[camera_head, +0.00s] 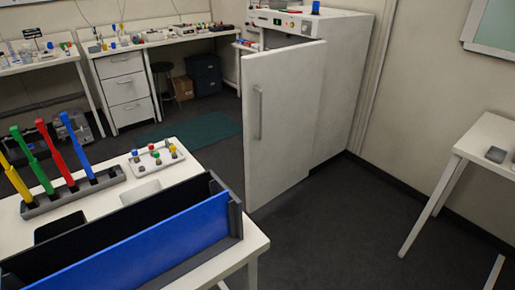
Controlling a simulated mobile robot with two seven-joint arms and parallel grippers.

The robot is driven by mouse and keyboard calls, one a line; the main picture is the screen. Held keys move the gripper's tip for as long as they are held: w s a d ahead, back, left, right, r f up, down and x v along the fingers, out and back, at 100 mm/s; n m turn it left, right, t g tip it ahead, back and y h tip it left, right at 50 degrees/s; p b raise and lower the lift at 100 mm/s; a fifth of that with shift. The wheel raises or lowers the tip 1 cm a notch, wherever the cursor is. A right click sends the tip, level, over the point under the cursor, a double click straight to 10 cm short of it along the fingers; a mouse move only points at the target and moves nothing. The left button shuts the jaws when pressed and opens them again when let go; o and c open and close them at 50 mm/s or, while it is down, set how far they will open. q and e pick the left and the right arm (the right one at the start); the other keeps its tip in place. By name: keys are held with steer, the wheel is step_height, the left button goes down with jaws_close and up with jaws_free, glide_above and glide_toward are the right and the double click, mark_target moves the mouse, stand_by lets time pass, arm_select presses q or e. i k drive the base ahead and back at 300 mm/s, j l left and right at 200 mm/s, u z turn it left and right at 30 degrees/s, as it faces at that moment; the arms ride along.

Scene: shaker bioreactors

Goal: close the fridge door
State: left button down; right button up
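The white fridge (340,85) stands against the back wall, right of the middle. Its door (290,130) is swung partly open, with a dark gap showing above the door's top edge. The door's far side and the fridge interior are mostly hidden. A vertical handle (257,112) is on the door's outer face, near its left edge. Neither of my grippers is in view.
A white table (255,240) at front left holds a blue panel (150,245), a grey rack (75,198) of coloured pipettes and a small white tray (157,158). Dark floor right of the door is clear. Another white table (490,135) stands at right.

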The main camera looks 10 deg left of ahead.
mark_target(281, 88)
steer(key=i+l, duration=0.1)
steer(key=l, duration=0.2)
steer(key=i+l, duration=0.1)
steer(key=l, duration=0.45)
steer(key=i+l, duration=0.2)
steer(key=i+l+u, duration=0.1)
steer(key=l, duration=0.3)
steer(key=i+l, duration=0.2)
steer(key=i+l+u, duration=0.2)
steer(key=i+l, duration=0.6)
